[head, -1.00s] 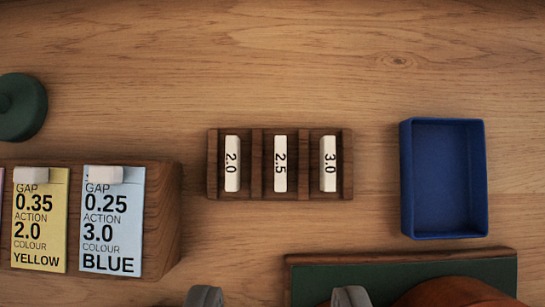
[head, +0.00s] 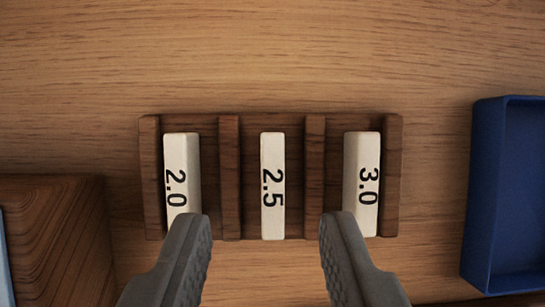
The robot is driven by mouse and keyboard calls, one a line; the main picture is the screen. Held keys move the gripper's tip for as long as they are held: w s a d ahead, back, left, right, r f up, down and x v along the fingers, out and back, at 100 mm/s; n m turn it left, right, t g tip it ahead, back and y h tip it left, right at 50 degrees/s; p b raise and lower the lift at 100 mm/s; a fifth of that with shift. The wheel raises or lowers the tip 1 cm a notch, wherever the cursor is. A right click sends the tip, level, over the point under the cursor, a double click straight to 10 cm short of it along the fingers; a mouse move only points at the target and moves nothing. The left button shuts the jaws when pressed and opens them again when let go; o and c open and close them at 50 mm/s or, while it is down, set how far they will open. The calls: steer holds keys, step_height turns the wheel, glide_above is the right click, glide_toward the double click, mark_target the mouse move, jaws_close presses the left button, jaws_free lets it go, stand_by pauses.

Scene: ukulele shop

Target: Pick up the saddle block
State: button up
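Three off-white saddle blocks lie in a dark wooden rack (head: 229,180), one in each slot. The block marked 2.0 (head: 182,158) is in the left slot, the block marked 2.5 (head: 272,185) in the middle, the block marked 3.0 (head: 362,165) in the right. My gripper (head: 265,225) is open and empty, its grey fingers spread wide to either side of the 2.5 block.
A blue open tray (head: 484,190) stands to the right of the rack. A brown wooden block (head: 60,240) is at the lower left, with a sliver of a pale blue card at its edge. The wooden table (head: 270,60) is clear beyond the rack.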

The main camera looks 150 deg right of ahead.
mark_target(272, 180)
steer(key=x, duration=0.5)
steer(key=shift+w+d, duration=0.1)
steer(key=shift+d, duration=0.1)
jaws_close()
